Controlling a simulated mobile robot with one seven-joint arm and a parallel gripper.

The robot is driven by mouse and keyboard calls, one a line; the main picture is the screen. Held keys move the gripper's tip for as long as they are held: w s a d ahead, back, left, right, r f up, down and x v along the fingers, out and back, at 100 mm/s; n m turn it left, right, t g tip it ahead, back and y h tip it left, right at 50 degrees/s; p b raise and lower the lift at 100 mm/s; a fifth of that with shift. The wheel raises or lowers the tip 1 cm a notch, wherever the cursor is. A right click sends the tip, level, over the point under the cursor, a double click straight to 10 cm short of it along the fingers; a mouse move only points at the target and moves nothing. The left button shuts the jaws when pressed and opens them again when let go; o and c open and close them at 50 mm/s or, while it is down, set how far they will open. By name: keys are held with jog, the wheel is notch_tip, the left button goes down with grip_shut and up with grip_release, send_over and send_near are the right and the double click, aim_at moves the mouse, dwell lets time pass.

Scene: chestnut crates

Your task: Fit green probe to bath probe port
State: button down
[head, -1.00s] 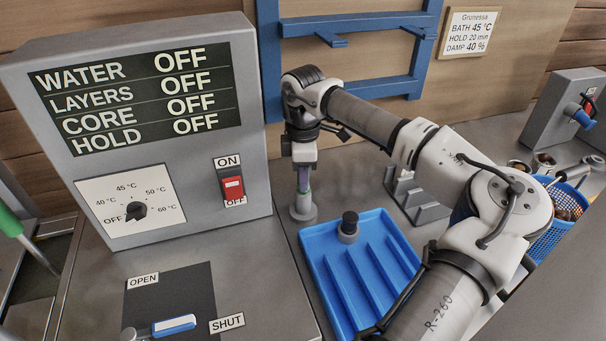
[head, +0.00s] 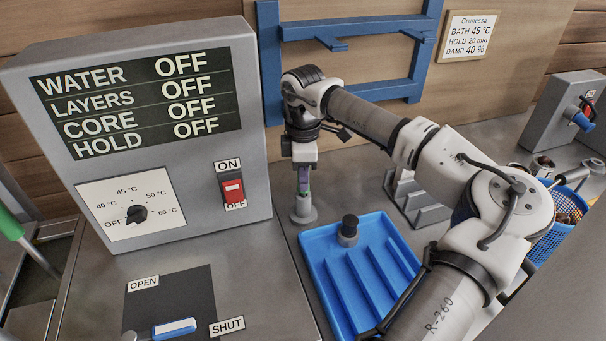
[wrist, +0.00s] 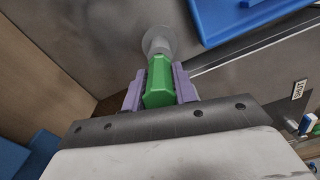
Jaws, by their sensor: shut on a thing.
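My gripper (head: 303,182) is shut on the green probe (wrist: 158,82), which sits between the two purple fingers in the wrist view. The probe is mostly hidden by the fingers in the head view. Directly below it stands a grey round-based holder (head: 303,210), also seen beyond the probe in the wrist view (wrist: 158,40). I cannot tell whether the probe's lower end is inside this holder or just above it. No part in view is labelled as the bath probe port.
A grey control box (head: 150,130) stands left, its display reading OFF on every line. A blue ribbed tray (head: 365,270) with a black-topped knob lies right of the holder. A blue rack (head: 270,60) is behind. A blue basket (head: 545,245) and a grey unit (head: 560,115) are at right.

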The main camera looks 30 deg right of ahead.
jog(key=shift+r+p, duration=1.1)
jog(key=shift+r, duration=1.8)
jog(key=shift+r, duration=0.1)
